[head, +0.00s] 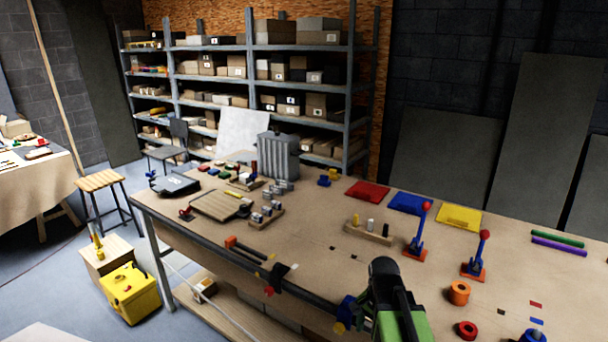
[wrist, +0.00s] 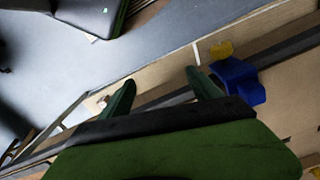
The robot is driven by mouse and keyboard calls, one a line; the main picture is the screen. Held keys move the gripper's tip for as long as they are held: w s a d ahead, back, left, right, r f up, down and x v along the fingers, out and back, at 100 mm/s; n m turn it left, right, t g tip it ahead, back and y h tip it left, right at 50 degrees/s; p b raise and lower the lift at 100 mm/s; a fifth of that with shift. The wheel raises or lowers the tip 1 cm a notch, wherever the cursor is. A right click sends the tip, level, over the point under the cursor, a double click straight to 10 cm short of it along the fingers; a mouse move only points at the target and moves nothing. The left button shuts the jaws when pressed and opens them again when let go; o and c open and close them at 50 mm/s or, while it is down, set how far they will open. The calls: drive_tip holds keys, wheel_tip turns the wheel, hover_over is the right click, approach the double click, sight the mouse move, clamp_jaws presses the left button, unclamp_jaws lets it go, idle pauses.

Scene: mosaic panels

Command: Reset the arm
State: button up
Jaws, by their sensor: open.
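My arm, green and black, rises from the bottom edge of the head view, right of the middle, in front of the workbench (head: 310,225). My gripper (wrist: 160,90) shows in the wrist view with its two dark green fingers spread apart. Nothing is between them. The fingers lie over the bench's edge and the floor beyond.
A blue and yellow piece (wrist: 238,80) at the bench edge is close to the right finger; it also shows in the head view (head: 347,308). Two blue levers with red knobs (head: 418,235), an orange ring (head: 459,292) and a red ring (head: 467,330) stand right of my arm.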

drive_tip(key=s+a+f+n, duration=0.2)
drive_tip(key=a+n, duration=0.3)
drive_tip(key=n, duration=0.5)
drive_tip(key=shift+a+f+b, duration=0.25)
drive_tip(key=shift+b, duration=0.2)
